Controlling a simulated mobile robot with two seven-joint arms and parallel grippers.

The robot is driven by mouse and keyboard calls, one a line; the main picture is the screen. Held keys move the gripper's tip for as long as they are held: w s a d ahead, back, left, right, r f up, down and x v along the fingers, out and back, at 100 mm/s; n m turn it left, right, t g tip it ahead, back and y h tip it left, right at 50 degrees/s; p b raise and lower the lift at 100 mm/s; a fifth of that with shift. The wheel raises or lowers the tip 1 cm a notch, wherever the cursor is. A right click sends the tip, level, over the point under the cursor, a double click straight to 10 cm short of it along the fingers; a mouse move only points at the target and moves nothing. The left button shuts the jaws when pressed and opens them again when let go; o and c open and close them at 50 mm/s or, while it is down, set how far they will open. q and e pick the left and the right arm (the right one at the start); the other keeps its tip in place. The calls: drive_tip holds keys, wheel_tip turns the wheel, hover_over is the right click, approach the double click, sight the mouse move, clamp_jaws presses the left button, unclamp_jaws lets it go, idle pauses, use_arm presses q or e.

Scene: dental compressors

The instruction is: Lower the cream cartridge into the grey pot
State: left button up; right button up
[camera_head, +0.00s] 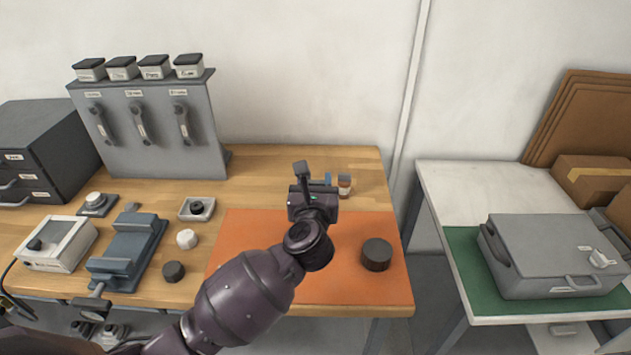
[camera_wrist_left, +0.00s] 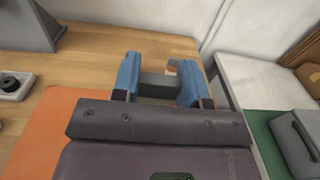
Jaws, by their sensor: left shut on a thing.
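A pale cream-white cylinder (camera_head: 187,238) stands on the wood, left of the mat. A dark grey round pot-like cylinder (camera_head: 376,255) stands on the mat, apart from the gripper. My right gripper is out of view.
The orange mat (camera_head: 345,284) is mostly clear. Left are a short black cylinder (camera_head: 173,271), a blue-grey clamp (camera_head: 128,249), a small tray (camera_head: 186,211) with a dark ring and a white device (camera_head: 57,243). A grey case (camera_head: 555,256) lies on the right table, across a gap.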

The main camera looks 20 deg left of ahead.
use_arm(q)
drive_tip(key=shift+f, duration=0.35)
drive_tip(key=shift+f+b, duration=0.7)
drive_tip(key=shift+f, duration=0.1)
drive_tip(key=shift+f, duration=0.3)
drive_tip(key=shift+f+b, duration=0.55)
drive_tip(key=shift+f, duration=0.1)
drive_tip(key=shift+f+b, duration=0.55)
drive_tip(key=shift+f, duration=0.15)
drive_tip(key=shift+f, duration=0.15)
